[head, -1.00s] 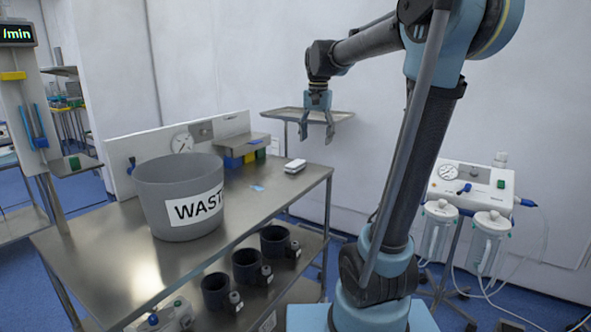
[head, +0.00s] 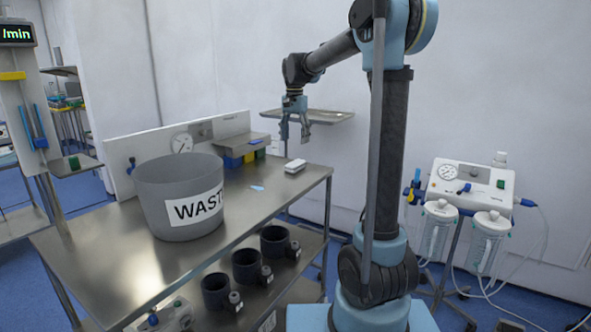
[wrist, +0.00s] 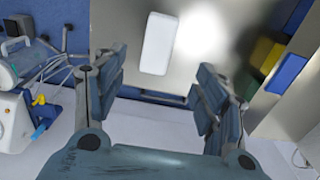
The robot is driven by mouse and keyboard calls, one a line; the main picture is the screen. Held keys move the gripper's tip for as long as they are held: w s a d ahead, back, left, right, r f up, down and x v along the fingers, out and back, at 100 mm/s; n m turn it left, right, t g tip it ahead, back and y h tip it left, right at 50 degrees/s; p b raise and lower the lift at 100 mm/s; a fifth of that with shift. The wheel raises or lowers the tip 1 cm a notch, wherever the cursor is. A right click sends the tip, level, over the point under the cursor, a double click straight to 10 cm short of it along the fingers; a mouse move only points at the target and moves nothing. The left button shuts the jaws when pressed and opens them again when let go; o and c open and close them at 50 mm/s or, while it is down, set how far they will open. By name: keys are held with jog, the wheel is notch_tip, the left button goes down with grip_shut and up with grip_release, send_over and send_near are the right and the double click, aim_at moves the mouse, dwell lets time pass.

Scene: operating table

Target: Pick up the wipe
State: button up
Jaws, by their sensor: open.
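A small pale blue flat piece (head: 257,188), which looks like the wipe, lies on the steel table (head: 150,266) between the waste bin and a white box. I cannot make it out in the wrist view. My gripper (head: 296,136) is open and empty, pointing down in the air near the table's far right end. In the head view it appears above the white box (head: 294,166). In the wrist view the white box (wrist: 158,43) lies ahead, between and beyond the open fingertips (wrist: 160,66).
A grey bin marked WASTE (head: 180,200) stands on the table left of the pale blue piece. Yellow and blue blocks (head: 249,157) sit under a small shelf at the back. A steel tray (head: 330,117) is behind my gripper.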

aim_at(295, 163)
notch_tip(295, 163, down, 11)
jog(key=shift+d+r, duration=0.1)
jog(key=c, duration=1)
